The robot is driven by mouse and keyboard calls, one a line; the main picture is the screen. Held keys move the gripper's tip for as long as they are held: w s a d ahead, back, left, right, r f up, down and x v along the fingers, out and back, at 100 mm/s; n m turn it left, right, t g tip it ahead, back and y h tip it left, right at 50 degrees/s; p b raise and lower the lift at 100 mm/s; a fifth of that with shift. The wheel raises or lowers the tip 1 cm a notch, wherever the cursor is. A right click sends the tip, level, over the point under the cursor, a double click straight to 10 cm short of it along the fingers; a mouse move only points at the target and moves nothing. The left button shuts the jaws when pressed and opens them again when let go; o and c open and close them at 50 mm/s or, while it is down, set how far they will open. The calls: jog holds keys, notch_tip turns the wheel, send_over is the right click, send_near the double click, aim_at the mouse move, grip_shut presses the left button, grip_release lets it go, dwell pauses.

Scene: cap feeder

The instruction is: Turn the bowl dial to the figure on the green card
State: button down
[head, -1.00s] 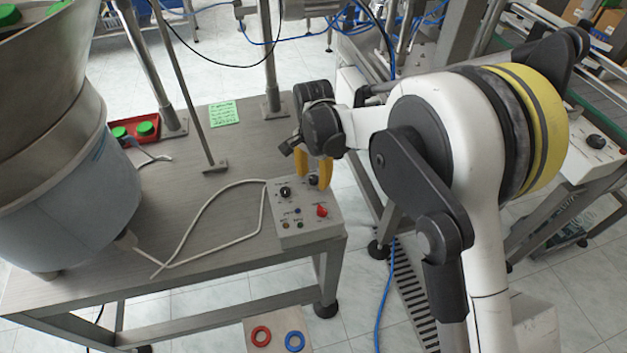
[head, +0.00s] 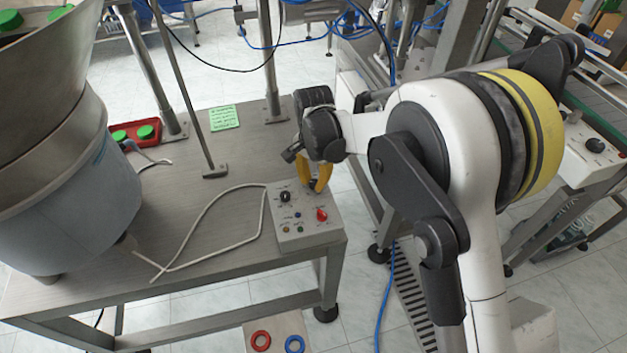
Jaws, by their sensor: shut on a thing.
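The grey control box (head: 308,238) sits at the table's right corner with its panel facing up. A black dial (head: 285,196) is on the panel's upper left and is uncovered. My gripper (head: 313,184) points down at the panel's upper right, its yellow fingers shut on a second dark dial there. The fingers largely hide that dial, so its pointer and scale cannot be read. The green card (head: 223,118) lies flat near the table's back edge; its writing is too small to read.
A red knob (head: 322,214) and small buttons sit close below the gripper. The feeder bowl (head: 60,190) stands at left. A red tray (head: 133,136) holds green caps. A thin post (head: 190,100) and white cable (head: 205,220) are left of the box.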

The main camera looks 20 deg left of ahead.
jog(key=n, duration=0.4)
jog(key=shift+p, duration=0.4)
jog(key=n, duration=0.4)
jog(key=shift+n+p, duration=0.3)
jog(key=shift+n, duration=0.1)
jog(key=n, duration=0.4)
jog(key=shift+n, duration=0.3)
jog(key=shift+n+p, duration=0.4)
jog(key=shift+n, duration=1.8)
jog(key=c, duration=1.2)
grip_release()
